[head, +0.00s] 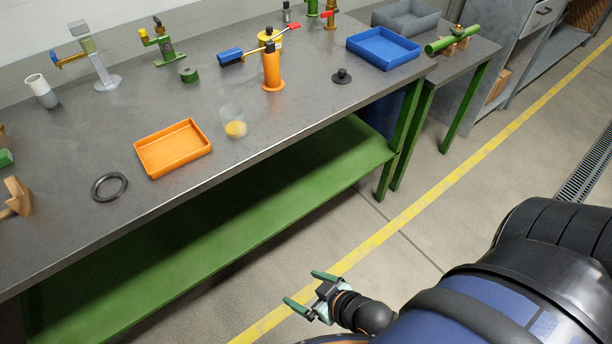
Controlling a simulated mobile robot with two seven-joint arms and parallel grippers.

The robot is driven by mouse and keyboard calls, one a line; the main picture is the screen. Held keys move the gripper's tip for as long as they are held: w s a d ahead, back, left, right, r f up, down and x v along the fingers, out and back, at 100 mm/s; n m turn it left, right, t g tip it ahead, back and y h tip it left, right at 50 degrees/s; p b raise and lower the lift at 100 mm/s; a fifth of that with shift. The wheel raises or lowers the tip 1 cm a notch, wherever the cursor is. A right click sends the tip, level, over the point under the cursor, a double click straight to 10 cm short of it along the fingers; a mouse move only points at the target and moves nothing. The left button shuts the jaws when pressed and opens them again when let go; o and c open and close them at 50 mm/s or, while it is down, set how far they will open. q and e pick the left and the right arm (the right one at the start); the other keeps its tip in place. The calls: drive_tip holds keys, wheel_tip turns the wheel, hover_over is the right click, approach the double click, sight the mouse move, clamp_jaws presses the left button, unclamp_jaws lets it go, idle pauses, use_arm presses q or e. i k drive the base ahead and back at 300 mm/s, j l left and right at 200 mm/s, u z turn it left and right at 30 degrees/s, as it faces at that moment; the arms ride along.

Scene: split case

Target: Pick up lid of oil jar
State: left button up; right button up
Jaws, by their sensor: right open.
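A clear jar with yellow oil at its bottom (235,128) stands on the grey workbench, right of an orange tray. Its top looks uncovered. A small black disc with a knob, which looks like the lid (342,77), lies flat on the bench near the front edge, left of the blue tray. My right gripper (299,287) is open and empty, low in the picture over the floor. It is in front of the bench and well apart from the lid and the jar. My left gripper is not in view.
The orange tray (172,150), a black ring (109,187) and the blue tray (384,47) are on the bench. A green shelf (200,245) runs below. Bench around the lid is clear.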

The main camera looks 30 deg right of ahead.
sight(342, 78)
drive_tip(key=z, duration=1.3)
